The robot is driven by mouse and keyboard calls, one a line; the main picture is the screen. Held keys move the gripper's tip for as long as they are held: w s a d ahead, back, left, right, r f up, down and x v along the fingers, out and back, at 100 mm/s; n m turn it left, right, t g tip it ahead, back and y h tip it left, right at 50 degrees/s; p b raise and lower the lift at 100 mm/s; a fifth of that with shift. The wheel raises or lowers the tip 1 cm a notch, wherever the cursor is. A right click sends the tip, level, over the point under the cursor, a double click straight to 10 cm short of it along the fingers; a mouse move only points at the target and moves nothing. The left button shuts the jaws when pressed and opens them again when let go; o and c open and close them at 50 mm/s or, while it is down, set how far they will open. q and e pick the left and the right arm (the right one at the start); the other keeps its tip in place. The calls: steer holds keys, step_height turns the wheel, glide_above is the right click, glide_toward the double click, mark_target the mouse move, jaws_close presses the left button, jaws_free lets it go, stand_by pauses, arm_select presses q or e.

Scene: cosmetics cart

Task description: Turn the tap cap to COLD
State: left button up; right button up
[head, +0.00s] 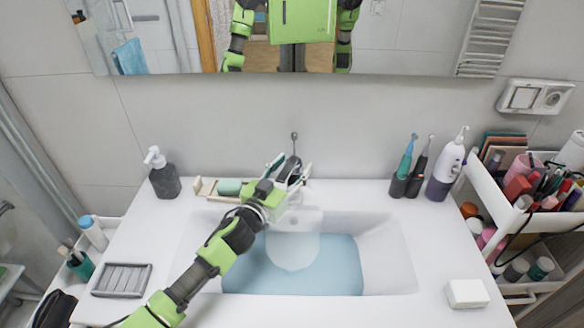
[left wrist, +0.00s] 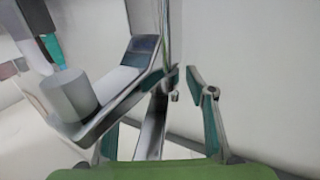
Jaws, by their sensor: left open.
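The tap stands at the back of the sink, in the middle of the head view. Its thin upright lever (head: 294,143) with a small knob shows above my left gripper (head: 292,169). The gripper is open, its two fingers on either side of the tap's top. The rest of the tap is largely hidden behind the gripper and its cap marking cannot be read. In the left wrist view, the fingertips (left wrist: 183,76) are apart, close to the chrome tap and its thin rod (left wrist: 166,35). I cannot tell whether they touch it. My right gripper is not in view.
The sink (head: 390,255) holds bluish water. A soap dispenser (head: 165,178) and a tray with a green roll (head: 229,187) stand left of the tap. A toothbrush holder (head: 406,185) and a white-purple bottle (head: 446,168) stand right. A loaded cart (head: 535,225) is far right.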

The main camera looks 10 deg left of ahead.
arm_select(q)
steer(key=shift+s, duration=0.1)
steer(key=v, duration=1.1)
steer(key=shift+s, duration=0.35)
steer(key=shift+a, duration=0.1)
